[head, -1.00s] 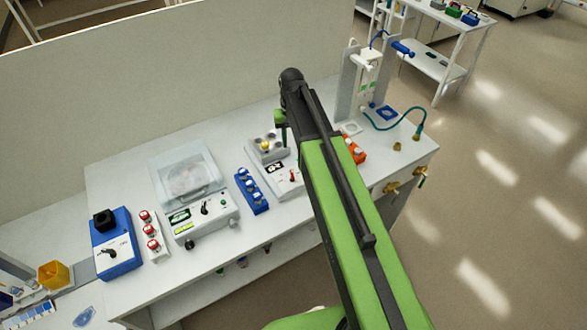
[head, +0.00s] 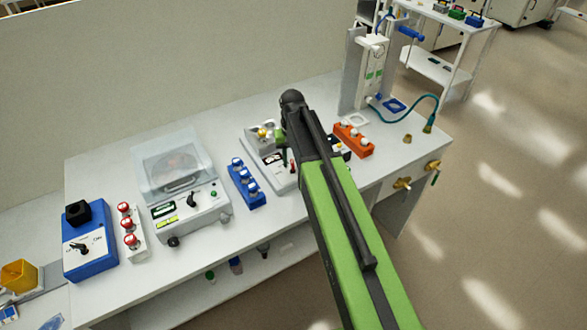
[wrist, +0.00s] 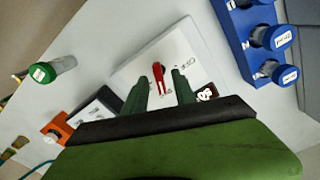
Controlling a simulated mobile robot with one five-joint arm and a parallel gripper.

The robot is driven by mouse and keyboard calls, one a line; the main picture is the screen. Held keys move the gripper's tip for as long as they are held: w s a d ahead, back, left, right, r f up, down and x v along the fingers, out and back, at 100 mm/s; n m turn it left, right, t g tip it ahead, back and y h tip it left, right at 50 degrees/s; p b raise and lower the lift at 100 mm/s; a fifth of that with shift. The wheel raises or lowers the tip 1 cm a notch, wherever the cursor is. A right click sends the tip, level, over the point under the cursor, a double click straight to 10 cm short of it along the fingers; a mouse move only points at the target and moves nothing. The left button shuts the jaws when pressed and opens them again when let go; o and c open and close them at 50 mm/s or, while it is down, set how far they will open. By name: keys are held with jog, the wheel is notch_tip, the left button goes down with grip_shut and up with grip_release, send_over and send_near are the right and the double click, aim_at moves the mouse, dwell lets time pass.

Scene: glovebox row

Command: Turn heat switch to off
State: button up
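A small red switch lever (wrist: 158,75) stands on the pale top panel (wrist: 143,62) of a white unit, with small labels beside it too blurred to read surely. In the head view the unit (head: 280,183) sits on the bench, its red lever (head: 292,167) near the front, partly close to my arm. My gripper (wrist: 160,84) is open, with one dark green finger on each side of the lever in the wrist view. I see gaps between lever and fingers; their height above the panel is unclear. In the head view my arm hides much of the gripper.
A blue rack of capped vials (head: 246,184) stands left of the unit, an orange rack (head: 354,141) right. A clear-lidded machine (head: 181,178), red-capped vials (head: 127,224) and a blue switch box (head: 90,247) are farther left. Gas taps (head: 402,183) are on the bench's right end.

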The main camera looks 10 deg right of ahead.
jog(key=shift+c, duration=0.3)
grip_shut()
jog(key=shift+d, duration=0.1)
jog(key=shift+n, duration=0.3)
jog(key=n, duration=0.4)
jog(key=shift+s+n, duration=0.1)
jog(key=shift+n, duration=2)
